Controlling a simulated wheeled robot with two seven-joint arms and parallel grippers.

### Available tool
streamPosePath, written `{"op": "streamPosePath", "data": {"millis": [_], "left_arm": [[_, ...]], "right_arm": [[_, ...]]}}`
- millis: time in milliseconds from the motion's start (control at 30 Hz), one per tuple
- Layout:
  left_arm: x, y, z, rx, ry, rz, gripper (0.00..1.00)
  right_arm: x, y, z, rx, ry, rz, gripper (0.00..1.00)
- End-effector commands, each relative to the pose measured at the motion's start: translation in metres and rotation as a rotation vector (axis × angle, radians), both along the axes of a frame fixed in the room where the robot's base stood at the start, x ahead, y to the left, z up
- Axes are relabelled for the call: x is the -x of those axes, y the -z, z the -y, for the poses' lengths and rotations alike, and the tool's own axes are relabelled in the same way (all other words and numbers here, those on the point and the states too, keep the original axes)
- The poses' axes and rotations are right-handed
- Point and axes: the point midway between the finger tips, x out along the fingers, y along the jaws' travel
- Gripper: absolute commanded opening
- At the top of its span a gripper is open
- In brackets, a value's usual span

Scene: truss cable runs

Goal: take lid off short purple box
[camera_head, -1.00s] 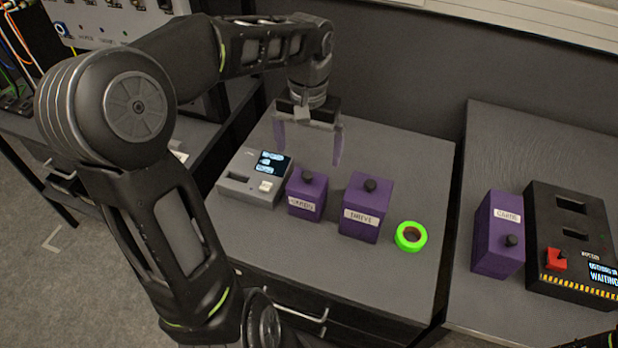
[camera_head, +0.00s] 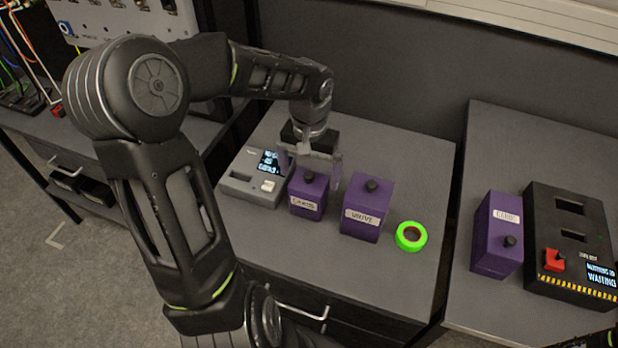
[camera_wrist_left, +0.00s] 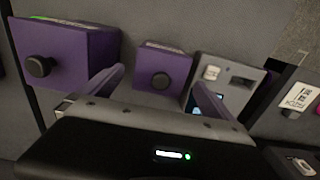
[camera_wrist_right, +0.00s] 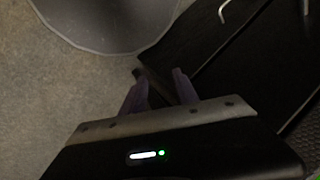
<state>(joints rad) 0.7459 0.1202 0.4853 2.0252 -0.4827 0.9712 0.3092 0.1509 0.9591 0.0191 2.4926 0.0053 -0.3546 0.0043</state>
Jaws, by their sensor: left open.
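The short purple box (camera_head: 306,203) stands on the grey table, with a white label on its front and a black knob (camera_head: 308,176) on its lid. The lid is on it. My left gripper (camera_head: 311,169) is open just behind and above this box, its purple fingers spread to either side.
A taller purple box (camera_head: 361,222) stands to the right of the short one, with a green tape roll (camera_head: 410,236) beside it. A grey device (camera_head: 250,188) with a screen is close on the left. Another purple box (camera_head: 492,247) and a black device (camera_head: 570,225) stand on the right table.

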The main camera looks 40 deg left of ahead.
Motion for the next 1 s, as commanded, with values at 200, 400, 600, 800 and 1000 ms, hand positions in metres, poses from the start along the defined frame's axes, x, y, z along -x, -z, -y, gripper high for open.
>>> {"op": "streamPosePath", "data": {"millis": [200,400,600,800,1000], "left_arm": [[0.0,0.0016,0.0001,0.0,0.0,0.0,1.0],[0.0,0.0014,0.0,0.0,0.0,0.0,1.0],[-0.0001,0.0013,0.0,0.0,0.0,0.0,0.99],[0.0,0.0013,0.0,0.0,0.0,0.0,0.83],[0.0,0.0013,0.0,-0.001,0.0,0.0,0.66]], "right_arm": [[0.0001,0.0003,0.0001,0.0,0.0,0.0,0.36],[0.0001,0.0002,0.0,0.0,0.0,0.0,0.36],[0.0001,0.0001,-0.0001,0.0,0.0,0.0,0.36],[0.0001,0.0001,-0.0001,0.0,0.0,0.0,0.36],[0.0,0.0001,0.0,0.0,0.0,0.0,0.36]]}}
